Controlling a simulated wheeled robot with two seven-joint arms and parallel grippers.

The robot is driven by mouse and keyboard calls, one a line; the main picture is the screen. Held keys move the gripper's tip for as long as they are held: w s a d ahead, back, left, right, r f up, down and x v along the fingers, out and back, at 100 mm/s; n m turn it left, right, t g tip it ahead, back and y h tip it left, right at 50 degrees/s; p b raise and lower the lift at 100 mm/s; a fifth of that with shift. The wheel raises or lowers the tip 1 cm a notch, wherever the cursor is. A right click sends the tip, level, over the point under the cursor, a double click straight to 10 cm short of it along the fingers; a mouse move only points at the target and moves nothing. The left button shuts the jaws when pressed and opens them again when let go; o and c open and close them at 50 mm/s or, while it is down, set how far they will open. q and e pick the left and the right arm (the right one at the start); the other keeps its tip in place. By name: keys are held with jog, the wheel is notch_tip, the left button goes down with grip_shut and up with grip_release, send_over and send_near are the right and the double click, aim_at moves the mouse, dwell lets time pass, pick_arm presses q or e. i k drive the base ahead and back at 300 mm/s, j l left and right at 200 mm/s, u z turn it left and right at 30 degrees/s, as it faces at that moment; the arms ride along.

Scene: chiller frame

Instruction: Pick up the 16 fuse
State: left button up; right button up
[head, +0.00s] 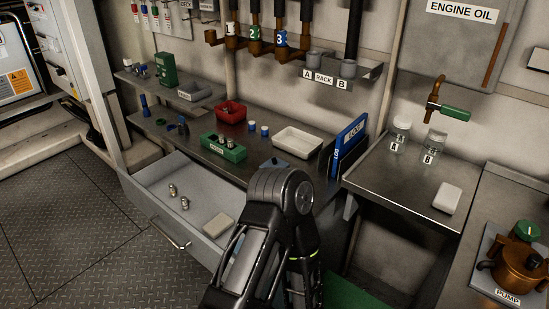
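An open grey drawer (145,205) juts out below the workbench at the left. Two small metallic cylinders that look like fuses lie in it, one farther back (172,190) and one nearer (185,203). Any number on them is too small to read, so I cannot tell which is the 16 fuse. A pale beige block (217,226) lies in the drawer's near right part. One of my dark arms rises from the bottom centre and covers the drawer's right end. Neither gripper's fingers can be made out.
The bench holds a green labelled block (224,150), a red bin (230,112), two blue-and-white pieces (251,127), a white tray (297,142) and a blue log binder (350,140). The right bench (395,185) carries two jars and a white block. Floor before the drawer is clear.

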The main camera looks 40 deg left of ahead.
aim_at(184, 200)
jog(key=k, duration=0.65)
jog(key=u, duration=2.05)
jog(key=i+l, duration=0.75)
jog(key=j+z, duration=0.15)
jog(key=z, duration=0.3)
jog(key=j+z, duration=0.2)
jog(key=z, duration=0.3)
jog(key=j+z, duration=0.15)
jog(key=z, duration=0.3)
jog(key=k+j+z, duration=0.2)
jog(key=j, duration=0.25)
jog(key=k+j+z, duration=0.25)
jog(key=j, duration=0.2)
jog(key=k+j+z, duration=0.2)
jog(key=k+j, duration=0.35)
jog(key=j, duration=0.1)
